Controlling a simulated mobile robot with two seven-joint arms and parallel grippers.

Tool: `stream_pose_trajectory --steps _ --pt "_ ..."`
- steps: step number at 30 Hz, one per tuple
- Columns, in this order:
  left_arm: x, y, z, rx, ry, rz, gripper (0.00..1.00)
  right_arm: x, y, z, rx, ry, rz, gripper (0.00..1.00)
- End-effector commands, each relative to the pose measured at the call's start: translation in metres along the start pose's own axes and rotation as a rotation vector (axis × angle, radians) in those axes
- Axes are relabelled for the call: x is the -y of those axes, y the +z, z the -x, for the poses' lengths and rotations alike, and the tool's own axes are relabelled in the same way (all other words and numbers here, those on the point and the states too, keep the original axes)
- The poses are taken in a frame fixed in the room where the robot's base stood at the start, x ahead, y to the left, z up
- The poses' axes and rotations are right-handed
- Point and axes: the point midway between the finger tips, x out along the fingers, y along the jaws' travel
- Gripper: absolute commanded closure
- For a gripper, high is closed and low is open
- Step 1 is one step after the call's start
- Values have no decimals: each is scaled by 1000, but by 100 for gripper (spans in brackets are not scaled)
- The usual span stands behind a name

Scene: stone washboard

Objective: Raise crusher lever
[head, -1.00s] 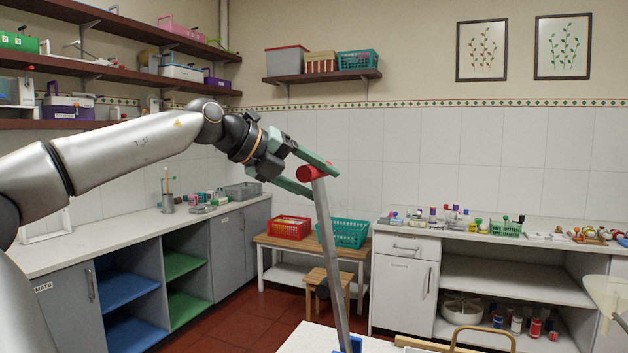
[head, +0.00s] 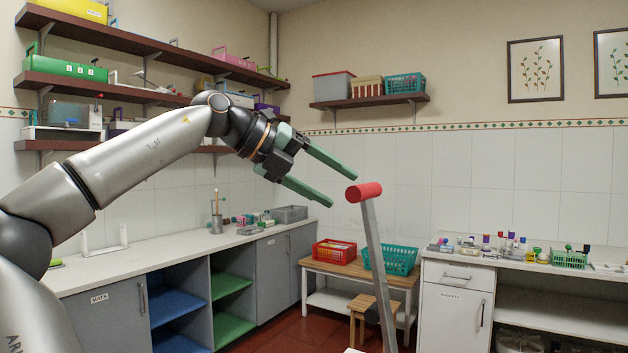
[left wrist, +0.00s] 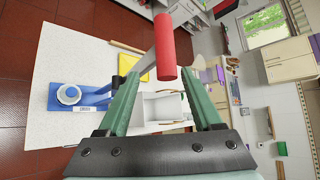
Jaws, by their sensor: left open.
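The crusher lever is a long grey bar (head: 378,260) with a red cylindrical grip (head: 364,190) at its upper end. It stands nearly upright, leaning slightly to the left in the head view. My left gripper (head: 343,186) is open, its two green fingers pointing at the red grip from the left, with a gap between them and the grip. In the left wrist view the red grip (left wrist: 165,48) shows beyond the fingertips, and the blue crusher base (left wrist: 68,96) sits on a pale table. My right gripper is not in view.
A low wooden bench (head: 344,268) holds a red basket (head: 334,252) and a teal basket (head: 400,262) behind the lever. Counters (head: 170,246) run along the left and right walls. The space around the red grip is clear.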

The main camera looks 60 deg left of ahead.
Motion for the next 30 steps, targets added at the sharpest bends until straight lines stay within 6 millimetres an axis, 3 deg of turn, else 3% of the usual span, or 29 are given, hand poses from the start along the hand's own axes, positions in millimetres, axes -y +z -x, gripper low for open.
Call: stream_pose_trajectory --steps 3,9,30 --pt "0 0 21 2 0 0 33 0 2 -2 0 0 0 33" --pt "0 -1 37 -2 0 0 33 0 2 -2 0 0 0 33" --pt "0 -1 38 -2 1 1 33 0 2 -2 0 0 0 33"
